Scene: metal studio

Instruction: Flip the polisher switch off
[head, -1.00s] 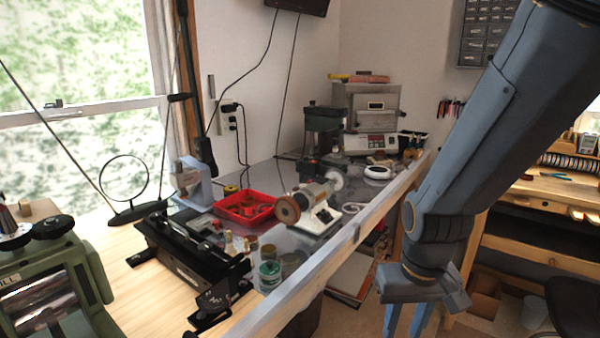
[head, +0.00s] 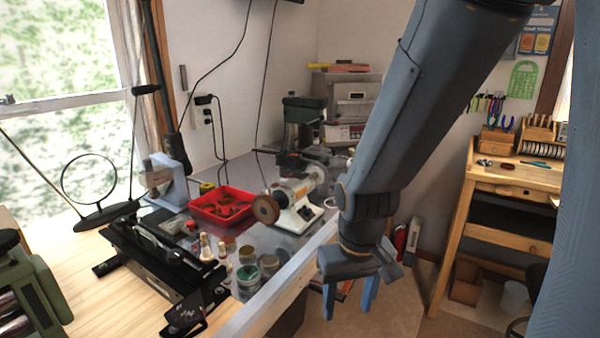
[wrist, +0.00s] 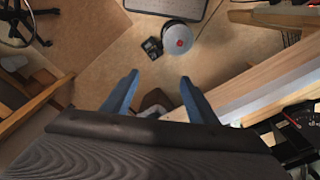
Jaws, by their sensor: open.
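The polisher (head: 292,198) stands on the metal-topped bench near its front edge, in the middle of the head view. It has a white body and base, with a brown round wheel (head: 266,209) at its left end. Its switch is too small to make out. My gripper (head: 348,305) hangs to the right of the polisher, off the bench's front edge, fingers pointing down. It is open and empty. In the wrist view the two blue fingers (wrist: 157,90) stand apart above the floor, and the polisher does not show.
A red tray (head: 222,222) lies left of the polisher, with several small jars (head: 248,275) in front of it. The bench's pale front rail (head: 275,290) runs between the polisher and my gripper. A wooden workbench (head: 515,178) stands at the right. Open floor lies between.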

